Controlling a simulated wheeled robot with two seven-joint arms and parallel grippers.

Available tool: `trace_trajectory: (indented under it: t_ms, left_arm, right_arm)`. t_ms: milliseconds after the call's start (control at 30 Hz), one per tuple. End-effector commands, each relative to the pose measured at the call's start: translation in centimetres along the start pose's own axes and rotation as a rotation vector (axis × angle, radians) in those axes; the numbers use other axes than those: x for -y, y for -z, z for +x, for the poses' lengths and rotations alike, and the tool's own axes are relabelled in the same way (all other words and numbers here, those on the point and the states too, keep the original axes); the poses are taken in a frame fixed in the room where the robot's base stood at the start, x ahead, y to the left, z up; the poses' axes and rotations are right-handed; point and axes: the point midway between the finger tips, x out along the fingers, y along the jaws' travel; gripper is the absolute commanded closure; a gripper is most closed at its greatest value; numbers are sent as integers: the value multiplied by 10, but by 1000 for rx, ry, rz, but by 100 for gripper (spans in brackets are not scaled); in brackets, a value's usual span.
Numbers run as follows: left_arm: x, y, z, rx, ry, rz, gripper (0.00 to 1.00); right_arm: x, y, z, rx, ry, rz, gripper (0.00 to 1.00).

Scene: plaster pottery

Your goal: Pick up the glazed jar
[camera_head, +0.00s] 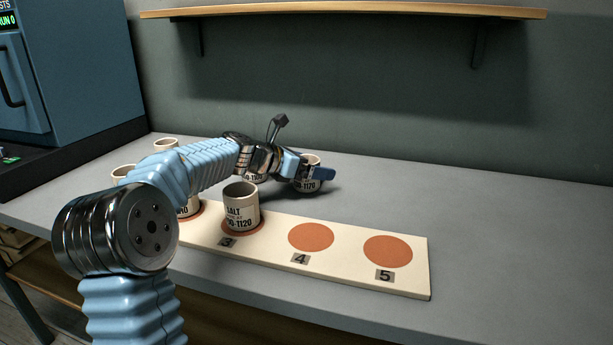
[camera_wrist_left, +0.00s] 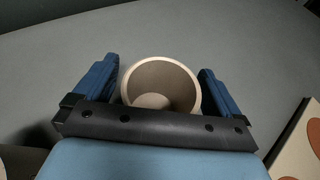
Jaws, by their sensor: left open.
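A cream jar with dark lettering (camera_head: 308,186) stands on the grey table behind the numbered board, and its open mouth shows in the left wrist view (camera_wrist_left: 161,86). I cannot tell by its look whether it is the glazed one. My left gripper (camera_head: 313,171) is at this jar, with a blue finger in front of it in the head view. In the left wrist view the gripper (camera_wrist_left: 158,70) is open, with one finger on each side of the jar. The gripper hides part of the jar. My right gripper is not in view.
A cream board (camera_head: 345,263) with orange discs lies in front; spots 4 and 5 are empty. A similar jar (camera_head: 240,208) stands on spot 3, and several more stand left, partly behind my arm. A shelf (camera_head: 350,10) hangs above. The table's right side is clear.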

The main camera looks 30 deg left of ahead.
Motion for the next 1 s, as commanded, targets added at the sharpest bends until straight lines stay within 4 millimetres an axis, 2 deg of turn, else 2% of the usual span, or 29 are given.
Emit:
trace_trajectory:
  t_ms: [100, 500, 767, 867, 1000]
  left_arm:
    - [0, 0, 0, 0, 0, 0, 3]
    - [0, 0, -1, 1, 0, 0, 62]
    - [0, -5, -2, 2, 0, 2, 62]
    - [0, -18, -7, 4, -1, 4, 62]
    - [0, -47, -19, 4, -1, 6, 62]
  right_arm:
    - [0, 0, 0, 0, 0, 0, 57]
    - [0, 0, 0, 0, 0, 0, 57]
    - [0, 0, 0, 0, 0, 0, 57]
    - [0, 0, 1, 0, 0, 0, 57]
    - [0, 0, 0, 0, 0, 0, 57]
